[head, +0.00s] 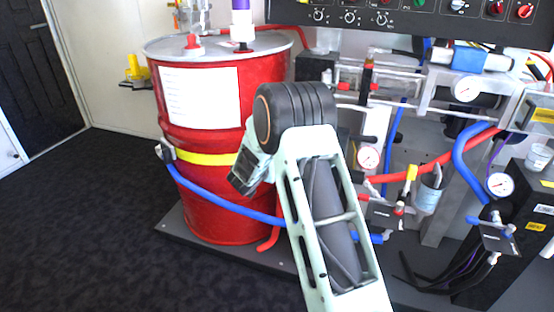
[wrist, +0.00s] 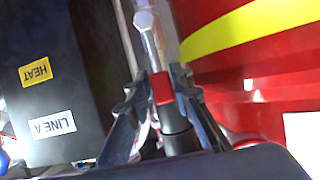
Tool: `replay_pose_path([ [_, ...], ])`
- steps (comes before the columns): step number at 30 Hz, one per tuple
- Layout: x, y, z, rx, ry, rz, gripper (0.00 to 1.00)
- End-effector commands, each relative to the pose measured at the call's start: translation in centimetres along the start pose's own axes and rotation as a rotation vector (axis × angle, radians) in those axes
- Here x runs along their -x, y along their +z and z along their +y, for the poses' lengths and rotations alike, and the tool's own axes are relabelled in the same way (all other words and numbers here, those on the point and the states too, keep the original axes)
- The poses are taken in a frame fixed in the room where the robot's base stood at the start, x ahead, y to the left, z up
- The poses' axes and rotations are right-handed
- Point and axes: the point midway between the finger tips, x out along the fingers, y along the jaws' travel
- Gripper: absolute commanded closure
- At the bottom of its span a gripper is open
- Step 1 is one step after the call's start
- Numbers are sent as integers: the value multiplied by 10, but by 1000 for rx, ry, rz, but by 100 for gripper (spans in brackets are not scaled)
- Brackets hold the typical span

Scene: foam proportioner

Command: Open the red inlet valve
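A small red block (wrist: 162,88), which looks like a valve handle, shows in the wrist view at the front of a dark cylindrical part. A silver metal fitting (wrist: 147,25) stands beyond it. My gripper (wrist: 157,79) has its two fingers apart, one on each side of the red block. The right fingertip is very close to the block and a narrow gap shows at the left; contact is unclear. I cannot tell the valve's position.
A red drum (head: 205,140) with a yellow band stands left of my arm; it fills the right of the wrist view (wrist: 280,80). A black box (wrist: 55,90) labelled HEAT and LINE A is at left there. Gauges and blue hoses (head: 465,155) crowd the right; floor (head: 80,220) at left is clear.

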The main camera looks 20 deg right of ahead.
Motion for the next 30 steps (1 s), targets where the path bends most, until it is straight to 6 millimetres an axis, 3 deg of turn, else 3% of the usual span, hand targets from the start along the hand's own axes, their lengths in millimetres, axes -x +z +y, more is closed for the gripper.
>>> replay_pose_path([
  [3, 0, -1, 0, 1, 0, 2, 67],
  [14, 6, -4, -1, 1, -2, 6, 67],
  [30, 105, -3, -1, 2, -2, 5, 67],
])
